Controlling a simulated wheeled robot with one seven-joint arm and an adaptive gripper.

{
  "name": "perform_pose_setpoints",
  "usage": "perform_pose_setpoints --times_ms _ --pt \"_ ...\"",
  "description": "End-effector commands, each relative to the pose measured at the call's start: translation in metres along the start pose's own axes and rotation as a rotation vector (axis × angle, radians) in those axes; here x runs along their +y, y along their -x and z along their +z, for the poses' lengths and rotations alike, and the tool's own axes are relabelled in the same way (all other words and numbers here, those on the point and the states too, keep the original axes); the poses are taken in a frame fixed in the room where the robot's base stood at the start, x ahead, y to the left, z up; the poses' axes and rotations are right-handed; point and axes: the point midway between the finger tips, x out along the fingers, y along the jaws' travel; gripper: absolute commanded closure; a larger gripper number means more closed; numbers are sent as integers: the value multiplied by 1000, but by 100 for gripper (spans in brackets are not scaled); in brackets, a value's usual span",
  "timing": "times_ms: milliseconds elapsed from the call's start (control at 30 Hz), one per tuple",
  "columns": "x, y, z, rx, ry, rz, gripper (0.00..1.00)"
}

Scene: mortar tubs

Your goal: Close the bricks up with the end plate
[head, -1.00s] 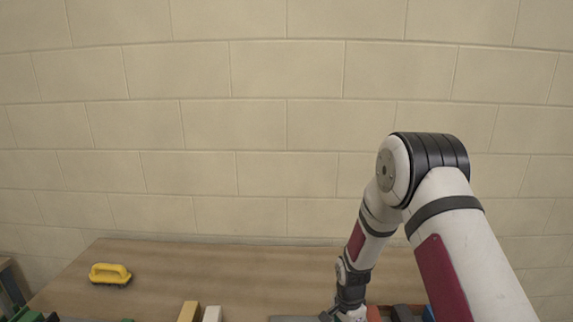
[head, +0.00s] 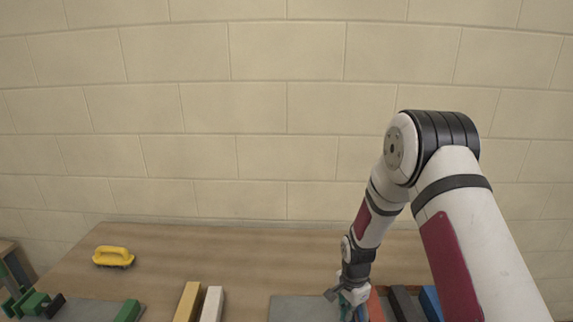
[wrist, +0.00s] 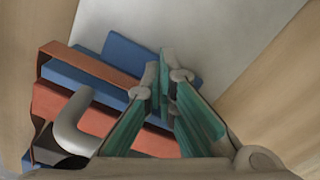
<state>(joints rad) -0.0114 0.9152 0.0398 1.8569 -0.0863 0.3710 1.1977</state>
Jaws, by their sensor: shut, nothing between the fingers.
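My gripper (head: 350,300) is low at the right of the table, beside several bars or bricks. In the wrist view my gripper (wrist: 163,76) has its green-padded fingers together and holds nothing. Beneath and left of it lie red bricks (wrist: 68,102) and blue bricks (wrist: 82,78) in a close row. In the head view a red brick (head: 375,306), a dark grey one (head: 403,303) and a blue one (head: 430,302) show right of the gripper, cut by the frame edge. I cannot tell which piece is the end plate; a green block (head: 128,311) stands at the left.
A grey board (head: 298,308) lies left of my gripper. A yellow bar (head: 188,301) and a white bar (head: 212,303) lie mid-table. A yellow-handled tool (head: 113,256) is at the back left. Green parts (head: 30,302) sit at the left edge.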

Motion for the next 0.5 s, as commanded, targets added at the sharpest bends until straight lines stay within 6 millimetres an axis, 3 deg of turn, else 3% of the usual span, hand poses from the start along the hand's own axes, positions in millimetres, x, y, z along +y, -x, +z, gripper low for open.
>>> perform_pose_setpoints --times_ms 500 --pt "12 0 -21 1 -2 0 100"
